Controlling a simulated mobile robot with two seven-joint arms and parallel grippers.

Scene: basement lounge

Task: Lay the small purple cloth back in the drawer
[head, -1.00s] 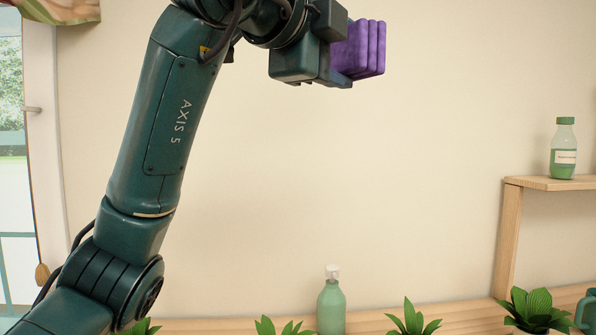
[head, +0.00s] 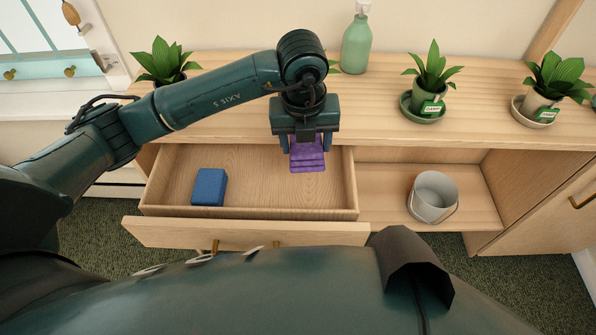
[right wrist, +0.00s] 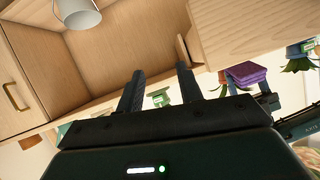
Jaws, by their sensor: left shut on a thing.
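The small purple cloth (head: 307,160) is folded in layers and held in my left gripper (head: 306,147), which is shut on it. In the head view the cloth shows in front of the right part of the open drawer (head: 275,190); its exact height above the drawer floor is hard to tell. The cloth also shows in the right wrist view (right wrist: 246,73). A folded blue cloth (head: 209,187) lies in the left part of the drawer. My right gripper (right wrist: 158,75) shows only in the right wrist view, its fingers apart with nothing between them.
Several potted plants, one here (head: 430,75), and a green pump bottle (head: 356,43) stand on the wooden top (head: 385,125). A grey-white bucket (head: 434,197) stands on the open shelf right of the drawer. The drawer's middle floor is clear.

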